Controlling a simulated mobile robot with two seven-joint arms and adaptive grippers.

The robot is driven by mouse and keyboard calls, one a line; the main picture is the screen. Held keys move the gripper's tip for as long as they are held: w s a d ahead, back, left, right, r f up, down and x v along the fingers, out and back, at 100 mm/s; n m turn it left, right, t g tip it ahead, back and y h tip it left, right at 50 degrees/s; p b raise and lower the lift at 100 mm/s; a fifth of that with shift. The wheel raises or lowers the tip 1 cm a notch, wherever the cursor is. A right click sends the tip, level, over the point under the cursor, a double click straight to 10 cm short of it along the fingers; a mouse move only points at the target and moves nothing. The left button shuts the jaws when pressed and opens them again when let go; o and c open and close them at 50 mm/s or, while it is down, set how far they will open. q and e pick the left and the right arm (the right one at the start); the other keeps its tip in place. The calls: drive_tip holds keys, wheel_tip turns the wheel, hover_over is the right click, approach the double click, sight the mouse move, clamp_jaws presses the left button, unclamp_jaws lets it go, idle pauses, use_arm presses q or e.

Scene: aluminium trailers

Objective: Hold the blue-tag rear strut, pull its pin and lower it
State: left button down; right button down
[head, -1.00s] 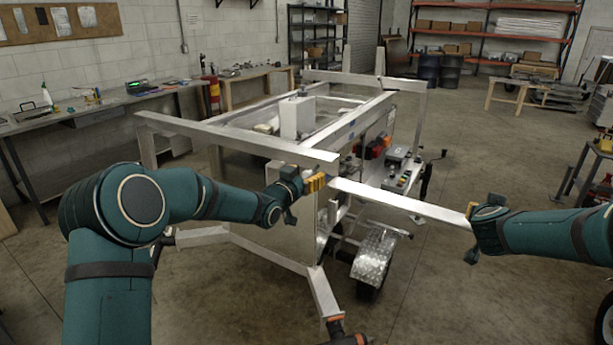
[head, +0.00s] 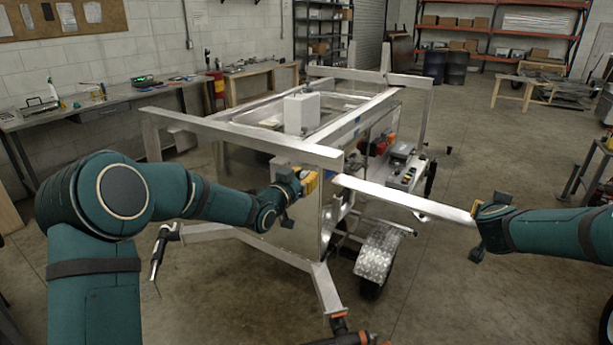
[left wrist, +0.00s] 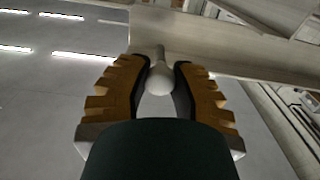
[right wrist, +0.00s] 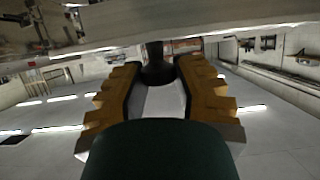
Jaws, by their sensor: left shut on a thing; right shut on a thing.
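The strut (head: 405,199), a long flat aluminium bar, runs from the trailer's near corner out to the right, nearly level and sloping slightly down. A small blue patch shows by its left end. My right gripper (head: 478,212) is at its free right end; the right wrist view shows the jaws shut on a dark stub (right wrist: 157,65) at the bar. My left gripper (head: 309,182) is at the trailer corner near the strut's left end. The left wrist view shows its jaws shut around a pale, round-ended pin (left wrist: 160,77). How deep the pin sits is hidden.
The aluminium trailer (head: 240,138) fills the middle, with a wheel fender (head: 378,252) below the strut. Its frame leg (head: 325,288) reaches toward me. A workbench (head: 100,112) stands along the left wall. The floor right of the trailer is open.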

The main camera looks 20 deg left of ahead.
use_arm(q)
drive_tip(key=c, duration=0.7)
unclamp_jaws()
drive_tip(key=shift+s, duration=0.1)
use_arm(e)
drive_tip(key=shift+r, duration=0.1)
use_arm(q)
drive_tip(key=shift+a, duration=0.1)
drive_tip(key=v, duration=1.2)
drive_tip(key=shift+f, duration=0.15)
